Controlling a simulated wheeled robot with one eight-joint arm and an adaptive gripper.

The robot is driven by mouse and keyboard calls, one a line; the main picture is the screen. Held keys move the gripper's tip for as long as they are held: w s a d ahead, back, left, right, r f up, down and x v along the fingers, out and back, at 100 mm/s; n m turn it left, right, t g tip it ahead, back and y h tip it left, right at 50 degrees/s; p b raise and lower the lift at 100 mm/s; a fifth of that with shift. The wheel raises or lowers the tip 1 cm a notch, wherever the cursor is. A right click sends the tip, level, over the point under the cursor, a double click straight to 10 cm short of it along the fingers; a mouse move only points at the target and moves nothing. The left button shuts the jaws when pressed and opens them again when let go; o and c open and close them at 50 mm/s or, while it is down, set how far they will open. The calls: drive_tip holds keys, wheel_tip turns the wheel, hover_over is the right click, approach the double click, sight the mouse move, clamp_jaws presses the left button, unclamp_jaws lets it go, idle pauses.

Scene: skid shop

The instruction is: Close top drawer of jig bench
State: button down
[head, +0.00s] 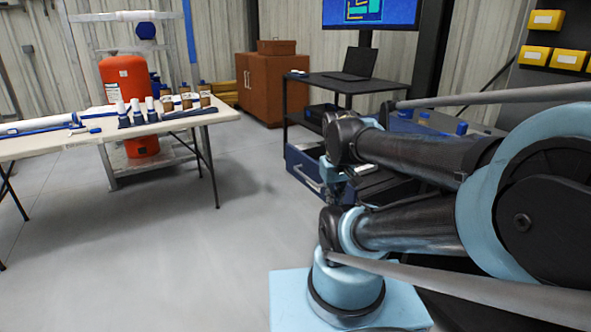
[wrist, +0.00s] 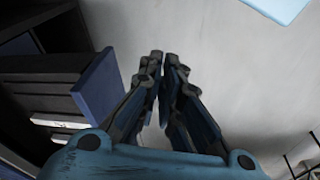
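The jig bench is at the right in the head view, largely hidden behind my arm. A drawer with a blue front (head: 303,168) and a pale bar handle stands pulled out from it. In the wrist view a blue drawer front (wrist: 98,88) sticks out from the dark bench body at the left, with the drawer's dark side behind it. My gripper (wrist: 165,60) is just right of this front, its fingertips together and nothing between them. I see a gap between finger and front, though contact lower down cannot be told.
A black cart (head: 345,84) with a laptop stands behind the bench. A white folding table (head: 75,142) with bottles and tools is at the left, before an orange tank (head: 126,80). The grey floor between is clear. Yellow bins (head: 545,20) hang at upper right.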

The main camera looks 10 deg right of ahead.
drive_tip(key=w+a+r+n+h, duration=0.2)
drive_tip(key=w+r+n, duration=0.3)
drive_tip(key=w, duration=0.5)
drive_tip(key=w+a+r+n+h, duration=0.2)
drive_tip(key=w+n, duration=0.4)
drive_tip(key=w, duration=0.5)
drive_tip(key=w+a+f+n+t+h, duration=0.1)
drive_tip(key=w+a+f+n+h, duration=0.15)
drive_tip(key=w+a+n, duration=0.4)
drive_tip(key=w+a+f+n+t+h, duration=0.1)
drive_tip(key=w+a+f+n, duration=0.3)
drive_tip(key=w+a, duration=0.6)
drive_tip(key=d+r+x, duration=0.1)
drive_tip(key=x, duration=1.2)
drive_tip(key=shift+w+d+r, duration=0.35)
drive_tip(key=shift+w, duration=0.05)
drive_tip(key=shift+w, duration=0.1)
